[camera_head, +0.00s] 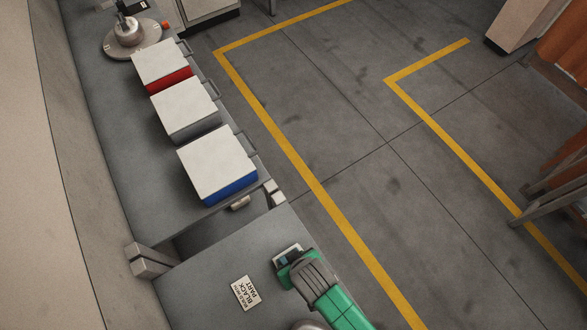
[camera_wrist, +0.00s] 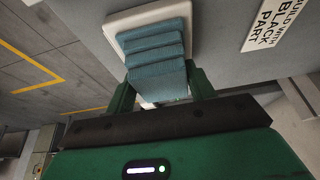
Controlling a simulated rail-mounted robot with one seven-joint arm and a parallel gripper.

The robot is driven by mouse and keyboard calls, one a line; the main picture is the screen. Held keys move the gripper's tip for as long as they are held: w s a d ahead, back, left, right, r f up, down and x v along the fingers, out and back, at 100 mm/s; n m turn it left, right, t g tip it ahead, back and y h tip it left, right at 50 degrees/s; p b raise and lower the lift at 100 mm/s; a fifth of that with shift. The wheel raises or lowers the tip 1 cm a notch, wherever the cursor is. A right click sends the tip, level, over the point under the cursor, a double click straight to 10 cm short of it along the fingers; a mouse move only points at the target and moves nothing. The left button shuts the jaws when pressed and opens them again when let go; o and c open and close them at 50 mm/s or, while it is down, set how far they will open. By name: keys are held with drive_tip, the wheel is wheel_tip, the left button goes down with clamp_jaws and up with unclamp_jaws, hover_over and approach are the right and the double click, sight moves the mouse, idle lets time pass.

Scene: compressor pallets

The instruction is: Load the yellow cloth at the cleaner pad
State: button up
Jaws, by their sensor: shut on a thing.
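A folded blue-teal cloth (camera_wrist: 152,40) shows in the wrist view, lying over a small white pad (camera_wrist: 113,22). No yellow cloth is visible in either view. My gripper (camera_wrist: 160,88) is shut on the near end of the teal cloth, with one green finger on each side. In the head view my gripper (camera_head: 289,262) is low over the near worktop, at the white pad (camera_head: 287,248). It hides most of the cloth there. I cannot tell whether the cloth's held end rests on the pad or is lifted.
A label (camera_head: 246,292) mentioning a black part lies on the near worktop (camera_head: 205,270), left of my gripper. Beyond a gap, three white-lidded boxes, blue (camera_head: 232,187), grey (camera_head: 195,127) and red (camera_head: 170,82), stand on the far bench. A round fixture (camera_head: 128,38) is behind them.

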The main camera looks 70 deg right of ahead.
drive_tip(key=shift+f, duration=0.1)
idle(0.4)
wheel_tip(320, 180, up, 7)
drive_tip(key=p, duration=0.8)
drive_tip(key=shift+r, duration=0.2)
drive_tip(key=shift+f, duration=0.1)
idle(0.3)
drive_tip(key=w+a+r+n+y+p, duration=0.2)
drive_tip(key=w+a+r+n, duration=0.4)
drive_tip(key=w+a+r, duration=1)
drive_tip(key=w+r+p, duration=0.1)
drive_tip(key=w+r, duration=0.1)
drive_tip(key=w, duration=0.1)
drive_tip(key=shift+w+a+r+n+t+y, duration=0.3)
drive_tip(key=shift+w+a+r+n, duration=0.05)
drive_tip(key=shift+w+n, duration=0.05)
